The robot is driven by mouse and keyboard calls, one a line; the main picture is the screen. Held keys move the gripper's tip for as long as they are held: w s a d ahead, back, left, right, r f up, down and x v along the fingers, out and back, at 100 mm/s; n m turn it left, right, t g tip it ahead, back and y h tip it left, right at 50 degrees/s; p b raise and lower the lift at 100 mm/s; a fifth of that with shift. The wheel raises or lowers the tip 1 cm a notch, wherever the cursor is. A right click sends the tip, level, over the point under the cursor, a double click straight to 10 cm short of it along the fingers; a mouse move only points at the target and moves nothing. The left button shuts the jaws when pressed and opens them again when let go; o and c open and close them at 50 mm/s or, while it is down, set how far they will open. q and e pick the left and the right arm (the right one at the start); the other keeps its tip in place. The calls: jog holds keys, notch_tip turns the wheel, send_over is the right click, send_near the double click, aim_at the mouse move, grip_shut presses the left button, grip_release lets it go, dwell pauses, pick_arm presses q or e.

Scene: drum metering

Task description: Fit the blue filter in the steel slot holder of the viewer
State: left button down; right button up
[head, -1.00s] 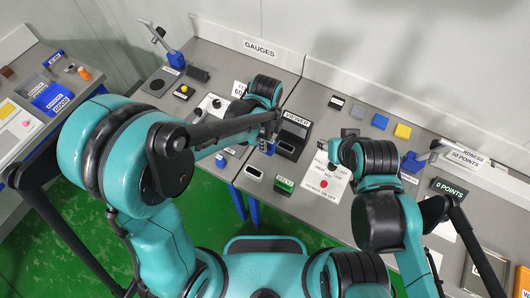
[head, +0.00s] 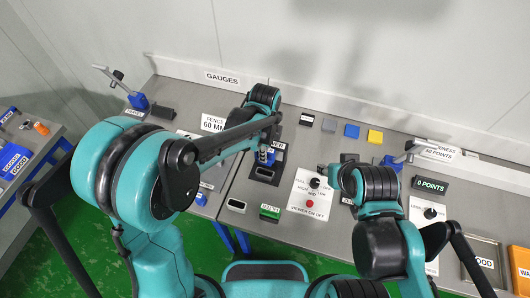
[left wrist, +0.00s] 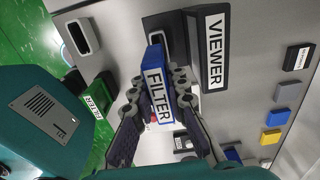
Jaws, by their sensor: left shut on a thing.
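My left gripper (left wrist: 158,95) is shut on the blue filter (left wrist: 157,70), a blue block with a white FILTER label. In the left wrist view the filter's far end overlaps a pale-rimmed slot holder (left wrist: 153,39) beside the black viewer (left wrist: 212,60); I cannot tell whether it has entered. In the head view the left gripper (head: 265,152) is over the viewer (head: 265,173), with some blue showing at its fingers. My right gripper (head: 347,163) is right of the viewer, its fingers too unclear to read.
Another rimmed slot (head: 236,206) and a green block (head: 270,212) lie in front of the viewer. A white control panel (head: 311,195) with a knob and red button is to its right. Grey, blue and yellow blocks (head: 352,131) line the back.

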pick_arm(q)
jog(key=shift+f+b, duration=2)
jog(key=shift+f, duration=0.65)
jog(key=shift+f+b, duration=1.95)
jog(key=shift+f, duration=0.1)
jog(key=c, duration=1.4)
grip_release()
jog(key=shift+r, duration=0.1)
notch_tip(320, 180, up, 12)
jog(key=shift+f, duration=0.1)
